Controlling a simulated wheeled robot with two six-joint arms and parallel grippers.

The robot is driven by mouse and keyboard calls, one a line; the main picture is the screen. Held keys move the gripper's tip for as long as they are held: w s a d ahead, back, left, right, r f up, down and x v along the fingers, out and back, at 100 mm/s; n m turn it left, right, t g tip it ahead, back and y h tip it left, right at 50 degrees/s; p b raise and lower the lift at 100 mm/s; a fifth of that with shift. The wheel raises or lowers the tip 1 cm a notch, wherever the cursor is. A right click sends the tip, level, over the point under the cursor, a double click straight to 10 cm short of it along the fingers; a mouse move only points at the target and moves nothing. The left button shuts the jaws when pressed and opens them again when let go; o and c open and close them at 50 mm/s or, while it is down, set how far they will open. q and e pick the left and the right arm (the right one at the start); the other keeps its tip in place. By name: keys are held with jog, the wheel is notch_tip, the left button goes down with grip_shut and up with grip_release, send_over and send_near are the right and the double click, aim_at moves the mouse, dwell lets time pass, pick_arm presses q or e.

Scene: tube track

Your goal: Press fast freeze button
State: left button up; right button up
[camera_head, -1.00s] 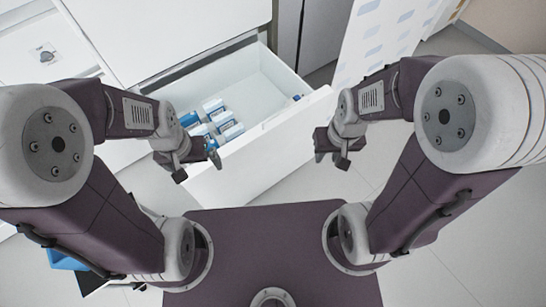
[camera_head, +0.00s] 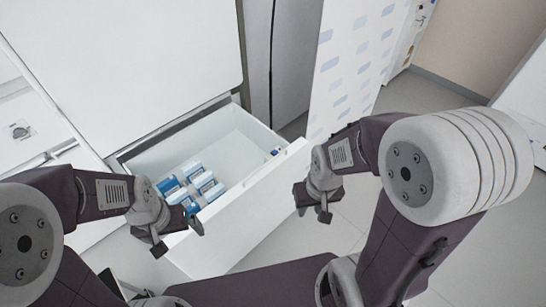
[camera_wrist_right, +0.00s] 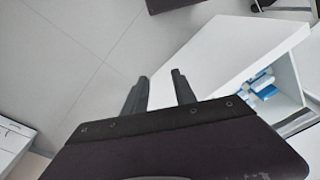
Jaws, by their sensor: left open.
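No fast freeze button can be made out in either view. A white cabinet (camera_head: 130,50) stands at the upper left of the head view, its bottom drawer (camera_head: 230,240) pulled open. My left gripper (camera_head: 178,236) is open and empty, in front of the drawer's left part in the picture. My right gripper (camera_head: 312,206) is right of the drawer front, over the floor. In the right wrist view, its two fingers (camera_wrist_right: 160,92) stand apart with nothing between them.
Blue-and-white packs (camera_head: 190,185) lie in the drawer. A tall white panel with pale blue marks (camera_head: 345,75) stands behind it. Small coloured details (camera_head: 410,45) at the upper right are too small to read. Grey floor (camera_head: 300,240) is clear on the right.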

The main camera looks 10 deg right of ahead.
dwell(0.4)
grip_shut()
